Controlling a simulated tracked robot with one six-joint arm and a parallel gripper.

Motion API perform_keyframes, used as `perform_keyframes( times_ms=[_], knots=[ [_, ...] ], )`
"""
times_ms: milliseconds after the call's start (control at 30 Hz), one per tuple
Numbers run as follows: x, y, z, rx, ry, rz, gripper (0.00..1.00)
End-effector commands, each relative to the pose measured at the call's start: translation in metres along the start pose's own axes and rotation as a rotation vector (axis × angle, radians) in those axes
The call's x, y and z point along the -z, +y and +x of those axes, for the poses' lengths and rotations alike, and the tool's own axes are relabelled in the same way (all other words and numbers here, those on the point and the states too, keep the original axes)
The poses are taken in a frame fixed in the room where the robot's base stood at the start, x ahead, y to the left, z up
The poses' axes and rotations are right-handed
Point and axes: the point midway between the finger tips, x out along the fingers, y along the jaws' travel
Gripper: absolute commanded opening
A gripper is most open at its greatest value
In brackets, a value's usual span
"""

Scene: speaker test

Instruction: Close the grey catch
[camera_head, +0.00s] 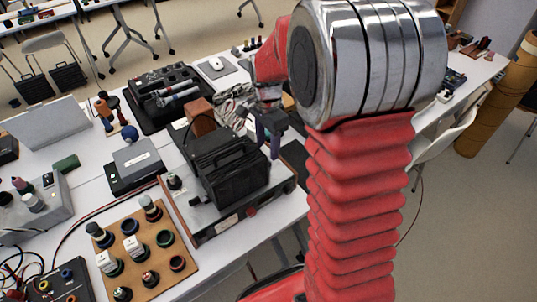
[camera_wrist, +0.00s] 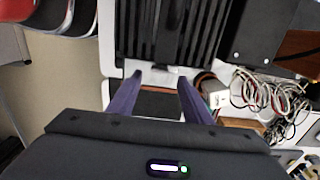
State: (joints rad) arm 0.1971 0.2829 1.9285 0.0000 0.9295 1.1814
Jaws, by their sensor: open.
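A black ribbed box (camera_head: 228,165) sits on a grey-topped test unit (camera_head: 215,229) on the white table. The box's ribbed top also fills the upper middle of the wrist view (camera_wrist: 205,30). My gripper (camera_head: 271,143) is at the box's right side, with its two purple fingers pointing down. In the wrist view my gripper (camera_wrist: 159,77) is open, its fingers apart and nothing held between them. A light grey strip shows between the fingertips at the box's edge. I cannot tell whether it is the grey catch. The catch is not clearly made out in the head view.
A wooden board (camera_head: 147,250) with several knobs lies front left. A black case (camera_head: 165,95) with tools stands behind the test unit. Loose cables (camera_wrist: 265,95) lie right of my fingers in the wrist view. A red-brown block (camera_head: 200,116) stands behind the box.

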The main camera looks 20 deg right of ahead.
Motion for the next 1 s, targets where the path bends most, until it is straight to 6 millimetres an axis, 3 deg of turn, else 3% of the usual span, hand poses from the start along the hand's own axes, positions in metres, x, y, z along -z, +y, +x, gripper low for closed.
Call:
perform_keyframes(
  times_ms=[300, 700, 1000],
  knots=[
    [-0.001, 0.001, 0.042, -0.002, -0.001, -0.001, 0.45],
    [-0.001, 0.000, 0.048, -0.001, 0.000, -0.001, 0.45],
    [-0.001, 0.000, 0.048, -0.001, 0.000, -0.001, 0.24]
  ],
)
